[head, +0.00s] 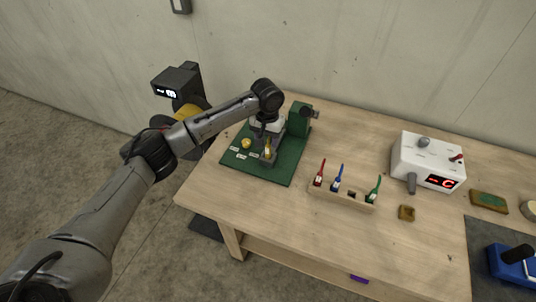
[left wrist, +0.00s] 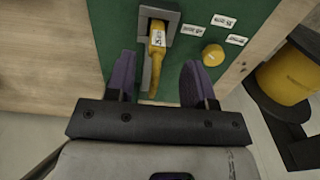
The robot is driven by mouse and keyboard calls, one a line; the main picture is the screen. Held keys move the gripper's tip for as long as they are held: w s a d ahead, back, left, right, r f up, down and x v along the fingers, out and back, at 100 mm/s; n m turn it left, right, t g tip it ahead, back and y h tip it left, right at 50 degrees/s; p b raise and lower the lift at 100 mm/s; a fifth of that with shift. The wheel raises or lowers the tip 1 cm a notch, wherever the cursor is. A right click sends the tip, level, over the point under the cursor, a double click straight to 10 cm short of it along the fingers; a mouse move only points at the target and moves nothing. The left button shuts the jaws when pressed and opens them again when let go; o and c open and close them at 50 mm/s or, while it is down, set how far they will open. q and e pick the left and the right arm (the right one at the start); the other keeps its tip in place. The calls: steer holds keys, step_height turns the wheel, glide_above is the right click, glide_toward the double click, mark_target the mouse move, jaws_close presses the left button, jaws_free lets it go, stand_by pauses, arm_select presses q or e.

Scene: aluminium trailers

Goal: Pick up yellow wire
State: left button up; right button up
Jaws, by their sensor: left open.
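The yellow wire (left wrist: 157,50) shows in the left wrist view with its thick labelled end at a grey bracket (left wrist: 171,20) on the green board. Its thinner part runs down between the purple fingers of my left gripper (left wrist: 158,82). My left gripper is open, with a finger on each side of the wire and gaps on both sides. In the head view the left gripper (head: 266,140) is over the green board, and a bit of the yellow wire (head: 268,151) shows beneath it, mostly hidden. The right gripper is in neither view.
The green board (head: 274,177) carries a yellow knob (head: 246,143), white labels and a green block (head: 301,116). A wooden rack (head: 343,198) holds red, blue and green tools. A white box (head: 427,160) with a red display stands to the right. A yellow spool (left wrist: 287,75) is off the table.

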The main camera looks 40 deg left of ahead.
mark_target(268, 145)
arm_select(q)
steer(key=shift+d+f+b, duration=0.2)
steer(key=shift+f+b, duration=0.3)
steer(key=shift+f, duration=2.55)
steer(key=shift+c, duration=0.4)
jaws_close()
